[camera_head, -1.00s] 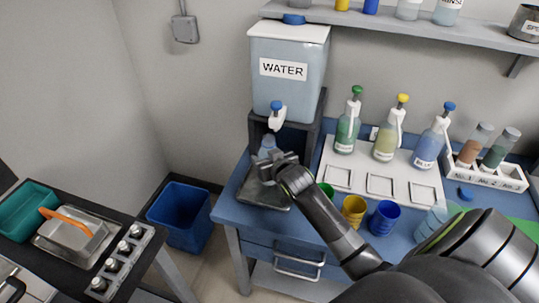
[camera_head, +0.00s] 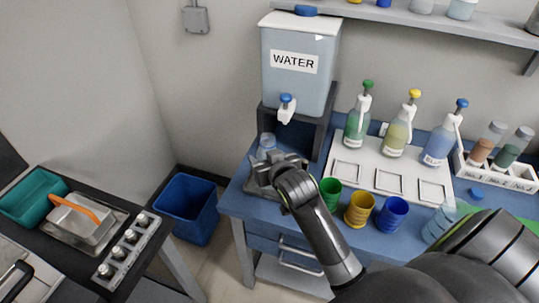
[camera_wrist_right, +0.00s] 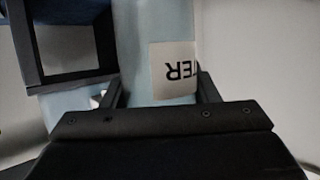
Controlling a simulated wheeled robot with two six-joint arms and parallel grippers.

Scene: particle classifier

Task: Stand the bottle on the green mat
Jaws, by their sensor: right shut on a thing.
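The bottle (camera_head: 266,143) is pale and see-through, and only its upper part shows above my right gripper (camera_head: 272,168) in the head view. The gripper is shut on it, in front of the dispenser stand, a little left of and below the tap. In the right wrist view the pale blue bottle (camera_wrist_right: 140,40) sits between the fingers (camera_wrist_right: 160,92), with part of an upside-down label reading "TER". Its base is hidden. The green mat (camera_head: 524,230) shows only in part at the right edge, behind my arm. My left gripper is not in view.
The water tank (camera_head: 300,65) stands on a dark stand (camera_head: 322,125). Green (camera_head: 330,192), yellow (camera_head: 359,209) and blue (camera_head: 391,214) cups stand right of my gripper. Behind them are pump bottles on a white tray (camera_head: 347,155). A blue bin (camera_head: 187,208) is on the floor.

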